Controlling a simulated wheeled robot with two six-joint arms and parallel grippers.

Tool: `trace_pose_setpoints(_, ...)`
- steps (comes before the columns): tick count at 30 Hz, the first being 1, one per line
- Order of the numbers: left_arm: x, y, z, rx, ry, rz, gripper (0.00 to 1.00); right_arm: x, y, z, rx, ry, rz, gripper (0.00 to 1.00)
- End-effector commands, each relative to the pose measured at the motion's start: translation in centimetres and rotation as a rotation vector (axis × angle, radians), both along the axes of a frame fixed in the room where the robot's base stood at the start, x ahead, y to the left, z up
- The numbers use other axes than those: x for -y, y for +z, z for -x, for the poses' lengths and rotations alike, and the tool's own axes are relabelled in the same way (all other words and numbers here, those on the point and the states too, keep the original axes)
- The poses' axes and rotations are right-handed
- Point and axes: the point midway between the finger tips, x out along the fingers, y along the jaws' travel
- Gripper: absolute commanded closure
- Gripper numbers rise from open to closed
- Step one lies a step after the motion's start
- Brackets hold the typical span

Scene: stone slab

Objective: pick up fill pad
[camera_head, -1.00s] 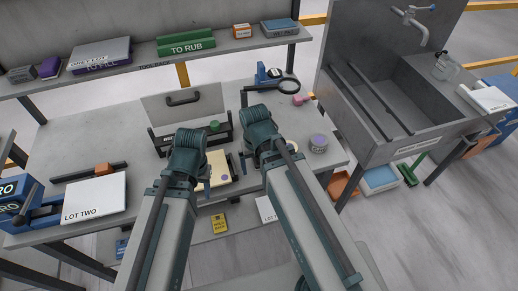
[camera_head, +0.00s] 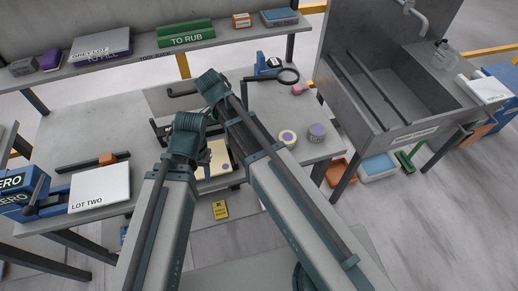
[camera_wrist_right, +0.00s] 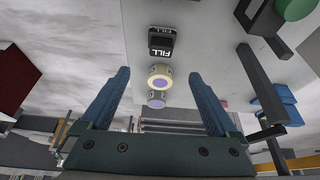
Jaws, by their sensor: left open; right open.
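The fill pad (camera_wrist_right: 161,41) is a small black block with white FILL lettering. In the right wrist view it lies on the pale bench top, beyond the fingertips. My right gripper (camera_wrist_right: 159,73) is open and empty, its two blue fingers spread wide. I cannot make out the pad in the head view, where my right arm covers part of the bench. My left gripper (camera_head: 204,157) is small and partly hidden at the end of the left arm, over the front of the bench near a cream board (camera_head: 218,157).
Two round tubs with purple tops, one yellowish (camera_head: 288,138) and one grey (camera_head: 317,132), stand right of my right arm. LOT TWO block (camera_head: 100,188) is at left, the sink (camera_head: 385,95) at right. A tool rack shelf (camera_head: 120,67) spans the back.

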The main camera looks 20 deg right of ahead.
Motion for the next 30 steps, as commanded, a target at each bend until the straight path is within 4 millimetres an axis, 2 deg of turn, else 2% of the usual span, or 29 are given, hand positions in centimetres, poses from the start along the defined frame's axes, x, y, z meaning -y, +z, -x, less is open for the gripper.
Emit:
trace_pose_setpoints(5, 0.0, -0.1, 0.0, 0.000, 0.000, 0.000, 0.50, -0.1, 0.0, -0.1, 0.009, -0.021, 0.005, 0.05)
trace_pose_setpoints(10, 0.0, -0.9, 0.0, 0.000, 0.000, 0.000, 0.50, 0.2, -0.9, -0.1, 0.009, -0.020, 0.004, 0.05)
trace_pose_setpoints(24, 0.0, -7.2, 0.0, 0.000, 0.002, 0.000, 0.50, 2.7, -7.2, -0.1, 0.007, -0.020, 0.004, 0.05)
trace_pose_setpoints(30, 0.0, -8.1, 0.0, 0.000, 0.002, 0.000, 0.50, 3.2, -8.1, -0.2, 0.007, -0.019, 0.004, 0.05)
